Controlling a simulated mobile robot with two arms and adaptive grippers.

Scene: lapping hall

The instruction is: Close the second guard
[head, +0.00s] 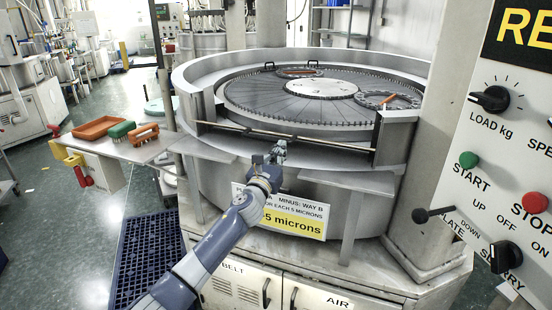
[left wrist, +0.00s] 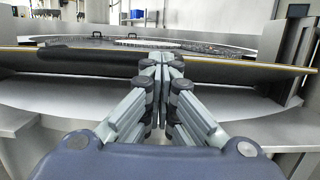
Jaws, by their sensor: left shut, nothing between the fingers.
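The round lapping machine (head: 197,81) has a gap in the front of its wall. A long, thin guard panel (head: 325,144) with a pale edge spans this gap between two dark end posts. In the left wrist view the guard (left wrist: 75,63) is a dark strip with a yellowish edge, lying across just beyond the fingers. My left gripper (head: 279,150) is shut and empty in front of the guard's middle. Its fingertips (left wrist: 162,58) overlap the strip in the picture; I cannot tell whether they touch it. My right gripper is out of view.
A control panel (head: 483,195) with knobs and buttons stands close on the right. A side table (head: 128,151) with an orange tray and brushes is on the left. A yellow-and-white sign (head: 293,217) hangs below the rim, by my left arm. A blue floor grate (head: 148,255) lies at lower left.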

